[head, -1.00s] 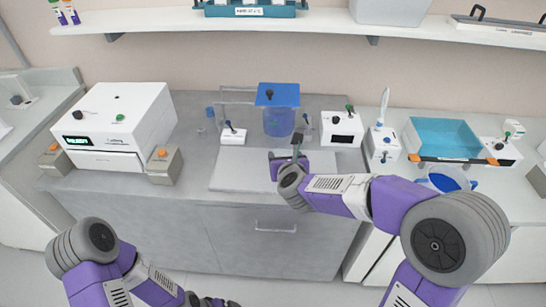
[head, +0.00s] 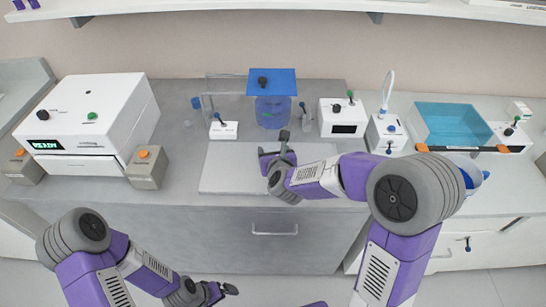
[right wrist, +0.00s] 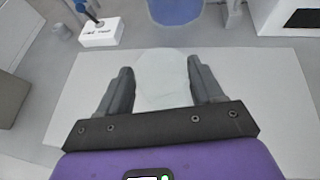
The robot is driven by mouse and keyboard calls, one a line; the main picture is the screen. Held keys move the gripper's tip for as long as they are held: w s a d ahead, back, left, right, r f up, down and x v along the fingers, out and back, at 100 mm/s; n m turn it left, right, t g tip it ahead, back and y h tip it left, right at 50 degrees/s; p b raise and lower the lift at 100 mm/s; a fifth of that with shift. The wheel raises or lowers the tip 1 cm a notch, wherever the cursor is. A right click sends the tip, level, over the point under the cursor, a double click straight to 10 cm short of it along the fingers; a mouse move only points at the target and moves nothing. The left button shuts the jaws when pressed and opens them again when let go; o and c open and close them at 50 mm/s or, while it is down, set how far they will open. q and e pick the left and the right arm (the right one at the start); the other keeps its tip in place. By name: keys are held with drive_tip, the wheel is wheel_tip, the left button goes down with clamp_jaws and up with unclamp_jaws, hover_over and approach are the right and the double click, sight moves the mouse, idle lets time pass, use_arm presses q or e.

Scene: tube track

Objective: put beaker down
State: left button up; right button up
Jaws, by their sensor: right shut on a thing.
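The beaker (right wrist: 160,78) shows in the right wrist view as a clear, pale, rounded shape between the two fingers of my right gripper (right wrist: 161,88). The gripper is shut on it. In the head view my right gripper (head: 275,157) is over the pale flat board (head: 222,178) on the grey bench; the beaker is hard to make out there. I cannot tell whether its base touches the board. My left gripper (head: 222,291) is low at the bottom of the head view, in front of the bench and away from the beaker; its jaws are too unclear to judge.
Behind the board stand a blue-lidded container (head: 272,105), a small white switch box (head: 223,130) and a white box with a dark display (head: 343,118). A large white machine (head: 90,120) is at the left. A blue tray (head: 453,125) is at the right. The board's left part is clear.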

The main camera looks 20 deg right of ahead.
drive_tip(key=shift+f, duration=0.55)
drive_tip(key=shift+f+b, duration=0.1)
drive_tip(key=shift+b, duration=0.2)
drive_tip(key=o, duration=1)
drive_tip(key=shift+o, duration=0.2)
drive_tip(key=shift+r+p, duration=0.25)
drive_tip(key=shift+p, duration=0.1)
drive_tip(key=p+v, duration=0.1)
drive_tip(key=v, duration=1.1)
